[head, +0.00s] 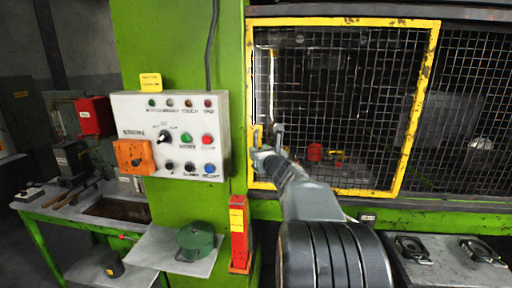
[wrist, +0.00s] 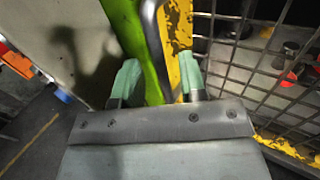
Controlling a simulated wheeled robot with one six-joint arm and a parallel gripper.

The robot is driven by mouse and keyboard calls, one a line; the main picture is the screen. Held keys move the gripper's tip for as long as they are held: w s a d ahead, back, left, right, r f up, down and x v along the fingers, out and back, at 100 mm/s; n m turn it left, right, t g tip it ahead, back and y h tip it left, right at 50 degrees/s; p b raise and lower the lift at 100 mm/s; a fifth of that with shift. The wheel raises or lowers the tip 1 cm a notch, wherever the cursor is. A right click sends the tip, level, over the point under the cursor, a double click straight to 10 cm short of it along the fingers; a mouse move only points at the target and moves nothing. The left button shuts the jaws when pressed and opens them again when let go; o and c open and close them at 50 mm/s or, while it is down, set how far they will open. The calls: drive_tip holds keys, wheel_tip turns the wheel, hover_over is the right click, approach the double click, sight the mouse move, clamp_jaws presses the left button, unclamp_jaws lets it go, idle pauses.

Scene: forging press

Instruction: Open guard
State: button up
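The guard (head: 418,100) is a yellow-framed mesh panel in the head view, standing flush across the press opening. My gripper (head: 268,143) is at the left edge of its frame. In the wrist view, my gripper (wrist: 157,75) is open, with its two green-tipped fingers spread apart. A dark curved handle bar (wrist: 152,30) runs down between the fingers, in front of the yellow guard frame (wrist: 180,30). Gaps show on both sides of the bar. The bar's lower end is hidden by my gripper, and I cannot tell how deep it sits between the fingers.
A control box (head: 172,135) with knobs and buttons is on the green post (head: 165,55), left of my gripper. A red box (head: 239,232) and a green round container (head: 195,240) stand below. A workbench (head: 60,207) is at the left. Red parts show behind the mesh.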

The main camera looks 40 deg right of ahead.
drive_tip(key=shift+w+d+p, duration=0.2)
drive_tip(key=shift+w+p, duration=0.1)
drive_tip(key=shift+w, duration=1.15)
clamp_jaws()
